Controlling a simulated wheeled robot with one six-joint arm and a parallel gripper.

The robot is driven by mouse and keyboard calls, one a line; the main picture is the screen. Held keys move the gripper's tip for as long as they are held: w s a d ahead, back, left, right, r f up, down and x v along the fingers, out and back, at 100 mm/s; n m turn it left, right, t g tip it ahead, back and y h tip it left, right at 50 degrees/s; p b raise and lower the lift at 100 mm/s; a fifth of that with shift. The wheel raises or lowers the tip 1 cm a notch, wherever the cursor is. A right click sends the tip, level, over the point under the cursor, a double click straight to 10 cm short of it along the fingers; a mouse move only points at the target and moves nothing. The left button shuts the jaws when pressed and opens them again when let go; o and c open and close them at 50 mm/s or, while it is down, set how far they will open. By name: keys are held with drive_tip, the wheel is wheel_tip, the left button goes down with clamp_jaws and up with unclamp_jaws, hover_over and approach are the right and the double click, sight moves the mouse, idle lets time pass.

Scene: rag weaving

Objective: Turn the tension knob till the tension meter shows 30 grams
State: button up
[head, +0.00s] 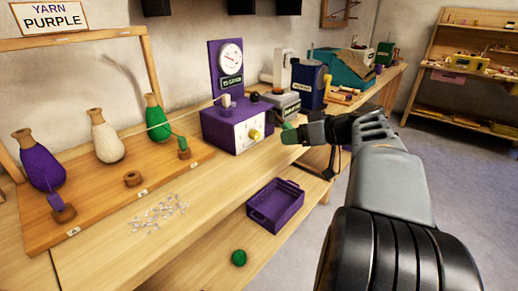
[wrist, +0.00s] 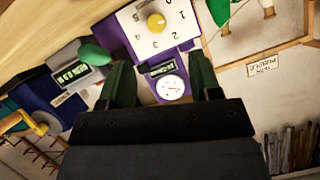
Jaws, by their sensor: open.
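The purple tension unit (head: 212,128) stands on the bench. Its white front carries a yellow knob (head: 255,134), also in the wrist view (wrist: 156,22), with printed numbers around it. The round white tension meter (head: 231,55) is on the upright purple panel above; it shows in the wrist view (wrist: 170,88) too. Its needle is too small to read. My gripper (head: 289,134) is to the right of the knob in the head view, apart from it. In the wrist view my open gripper (wrist: 160,78) has nothing between its green fingers.
A wooden rack (head: 110,205) holds purple, white and green yarn cones at the left. White bits (head: 160,213) lie on the bench. A purple crate (head: 262,221) and green ball (head: 239,258) sit on the lower shelf. A grey device and blue canister (head: 313,85) stand behind the unit.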

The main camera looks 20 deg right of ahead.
sight(258, 136)
drive_tip(key=shift+t, duration=0.3)
drive_tip(key=x, duration=0.4)
drive_tip(key=b+x, duration=0.1)
drive_tip(key=x, duration=0.3)
drive_tip(key=b+x, duration=0.1)
drive_tip(key=x, duration=0.4)
drive_tip(key=shift+w+d+r, duration=0.3)
drive_tip(key=shift+d, duration=0.05)
drive_tip(key=c, duration=0.9)
drive_tip(key=shift+c, duration=0.2)
